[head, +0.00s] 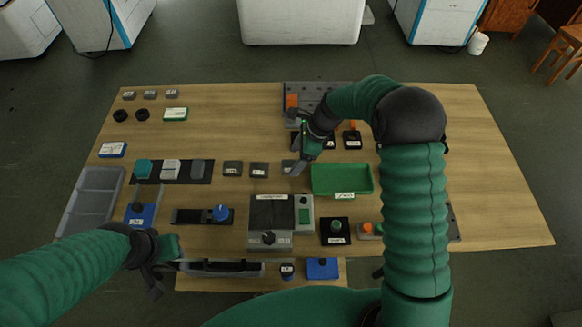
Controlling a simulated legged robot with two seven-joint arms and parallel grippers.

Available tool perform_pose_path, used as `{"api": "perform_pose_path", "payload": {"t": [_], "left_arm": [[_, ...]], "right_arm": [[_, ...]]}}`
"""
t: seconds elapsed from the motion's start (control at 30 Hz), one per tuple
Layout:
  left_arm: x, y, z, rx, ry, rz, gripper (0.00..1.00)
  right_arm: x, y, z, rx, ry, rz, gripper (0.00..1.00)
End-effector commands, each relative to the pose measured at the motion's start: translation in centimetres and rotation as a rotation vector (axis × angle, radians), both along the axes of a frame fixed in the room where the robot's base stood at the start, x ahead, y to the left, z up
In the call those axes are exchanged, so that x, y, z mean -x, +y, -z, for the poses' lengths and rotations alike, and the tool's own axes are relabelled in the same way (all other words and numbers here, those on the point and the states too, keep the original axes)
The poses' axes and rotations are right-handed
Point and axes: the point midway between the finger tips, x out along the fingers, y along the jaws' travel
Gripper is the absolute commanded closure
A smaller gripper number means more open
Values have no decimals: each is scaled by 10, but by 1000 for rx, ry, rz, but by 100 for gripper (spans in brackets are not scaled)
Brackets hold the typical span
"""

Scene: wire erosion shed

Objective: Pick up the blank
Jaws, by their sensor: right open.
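Several small dark grey blocks with white labels stand in a row mid-table, among them a left one (232,168) and a middle one (258,169). A third grey block (288,166) is beside my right gripper's fingertips, partly hidden by them. The labels are too small to read, so I cannot tell which block is the blank. My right gripper (298,168) is open and points down at the third block; I cannot tell whether it touches it. My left gripper (163,268) is low at the table's front left edge, away from the blocks, its jaws unclear.
A green tray (342,179) lies just right of the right gripper. A grey machine with a knob (269,215) stands in front of the blocks. A dark strip with coloured blocks (173,170) is to the left. The table's far right (490,190) is clear.

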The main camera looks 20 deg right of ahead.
Motion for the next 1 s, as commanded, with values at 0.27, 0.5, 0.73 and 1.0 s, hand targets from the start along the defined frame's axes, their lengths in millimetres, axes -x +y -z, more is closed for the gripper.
{"api": "perform_pose_path", "payload": {"t": [0.27,0.5,0.73,1.0], "left_arm": [[0,0,4,0,0,0,64],[0,0,4,0,0,0,64],[0,0,4,0,0,0,64],[0,0,4,0,0,0,64]], "right_arm": [[-5,8,35,-1,-1,-3,29],[-5,8,34,-1,-1,-2,40],[-5,8,34,1,-2,-1,70],[-5,8,34,1,-2,-1,100]]}}
